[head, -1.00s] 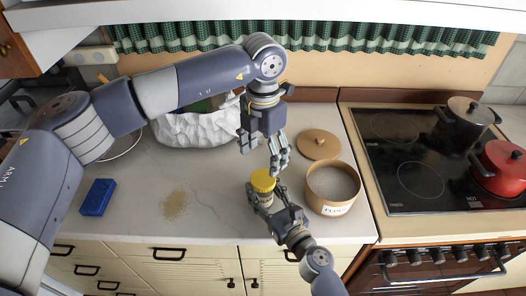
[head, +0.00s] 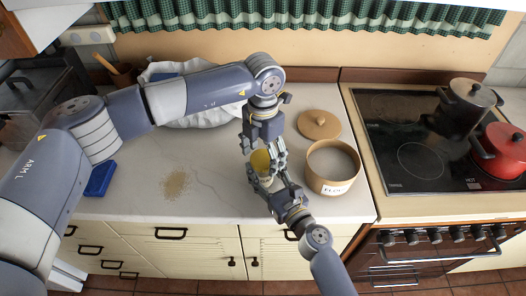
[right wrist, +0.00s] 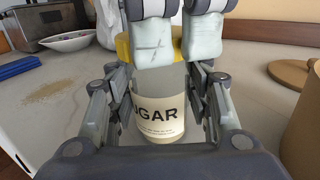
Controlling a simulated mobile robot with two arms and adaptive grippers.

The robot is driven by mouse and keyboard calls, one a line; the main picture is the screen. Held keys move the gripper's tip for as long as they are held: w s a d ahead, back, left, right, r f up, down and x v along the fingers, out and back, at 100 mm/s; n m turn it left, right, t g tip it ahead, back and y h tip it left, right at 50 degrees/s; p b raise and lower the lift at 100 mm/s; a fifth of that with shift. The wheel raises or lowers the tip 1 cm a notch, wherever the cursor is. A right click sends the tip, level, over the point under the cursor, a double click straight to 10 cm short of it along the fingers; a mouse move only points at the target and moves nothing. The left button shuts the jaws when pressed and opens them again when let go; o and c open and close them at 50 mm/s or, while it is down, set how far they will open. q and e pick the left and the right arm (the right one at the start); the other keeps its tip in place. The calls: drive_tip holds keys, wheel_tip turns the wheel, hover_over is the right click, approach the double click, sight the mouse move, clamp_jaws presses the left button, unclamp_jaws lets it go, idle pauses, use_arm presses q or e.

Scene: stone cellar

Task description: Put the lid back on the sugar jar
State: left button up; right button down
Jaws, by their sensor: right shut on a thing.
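The sugar jar (right wrist: 162,118) is clear with a pale SUGAR label and stands upright in the right wrist view. My right gripper (head: 268,180) is shut around its sides. The yellow lid (head: 260,161) is at the jar's mouth; it also shows in the right wrist view (right wrist: 124,47), partly covered by fingers. Whether it is fully seated cannot be told. My left gripper (head: 276,155) reaches down from above, its fingers beside and in front of the lid. Those fingers also show in the right wrist view (right wrist: 182,45); their grip on the lid is unclear.
An open flour canister (head: 331,181) stands close right of the jar, its wooden lid (head: 319,124) lying behind it. The stove holds a dark pot (head: 467,105) and a red pot (head: 500,150). A blue block (head: 100,179) and spilled grains (head: 176,184) lie left. The front-middle counter is clear.

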use_arm(q)
drive_tip(key=c, duration=1)
drive_tip(key=shift+c, duration=0.2)
drive_tip(key=o, duration=1.2)
drive_tip(key=shift+o, duration=0.2)
wheel_tip(320, 180, up, 12)
